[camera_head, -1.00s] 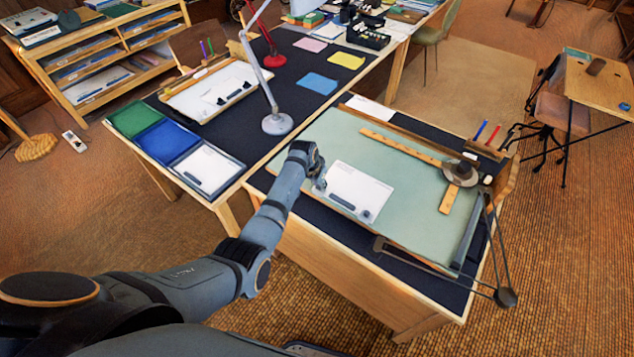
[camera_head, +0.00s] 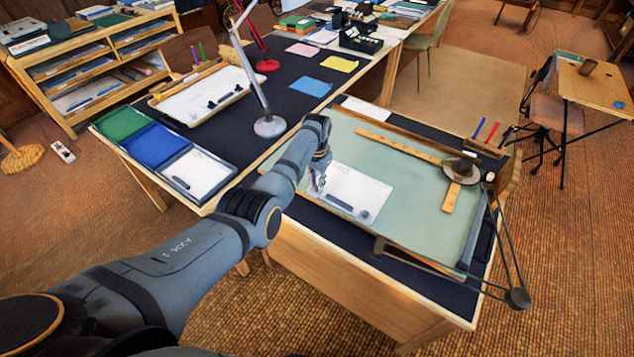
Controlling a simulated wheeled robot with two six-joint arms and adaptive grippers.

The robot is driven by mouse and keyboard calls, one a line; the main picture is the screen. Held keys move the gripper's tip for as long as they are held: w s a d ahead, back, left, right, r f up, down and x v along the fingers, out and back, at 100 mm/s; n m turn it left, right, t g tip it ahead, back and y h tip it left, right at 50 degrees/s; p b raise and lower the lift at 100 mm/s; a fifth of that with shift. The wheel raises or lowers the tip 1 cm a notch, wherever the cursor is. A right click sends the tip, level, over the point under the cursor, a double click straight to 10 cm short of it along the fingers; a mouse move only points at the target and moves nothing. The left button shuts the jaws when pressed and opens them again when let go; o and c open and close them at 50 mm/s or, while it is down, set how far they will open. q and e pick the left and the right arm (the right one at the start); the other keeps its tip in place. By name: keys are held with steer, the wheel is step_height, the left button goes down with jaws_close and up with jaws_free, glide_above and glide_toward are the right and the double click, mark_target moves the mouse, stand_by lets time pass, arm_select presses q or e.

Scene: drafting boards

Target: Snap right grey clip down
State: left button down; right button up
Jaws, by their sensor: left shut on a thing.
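A white sheet (camera_head: 358,188) lies on the pale green drafting board (camera_head: 420,222) at its lower left. A dark grey bar-shaped clip (camera_head: 338,202) lies along the sheet's lower left edge. A small round grey piece (camera_head: 364,215) sits at the sheet's lower right corner. My left gripper (camera_head: 317,188) reaches down at the sheet's left edge. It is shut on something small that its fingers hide. I cannot tell whether any clip is raised or down. My right gripper is not in view.
A wooden T-square (camera_head: 402,147) and a jointed drafting arm (camera_head: 440,268) lie on the board. Trays (camera_head: 197,175) lie on the adjoining desk. The board's middle is clear.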

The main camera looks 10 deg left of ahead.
arm_select(q)
steer(key=shift+f, duration=0.1)
steer(key=c, duration=1.3)
jaws_free()
step_height(320, 180, up, 12)
steer(key=shift+s+r, duration=0.1)
steer(key=shift+s, duration=0.05)
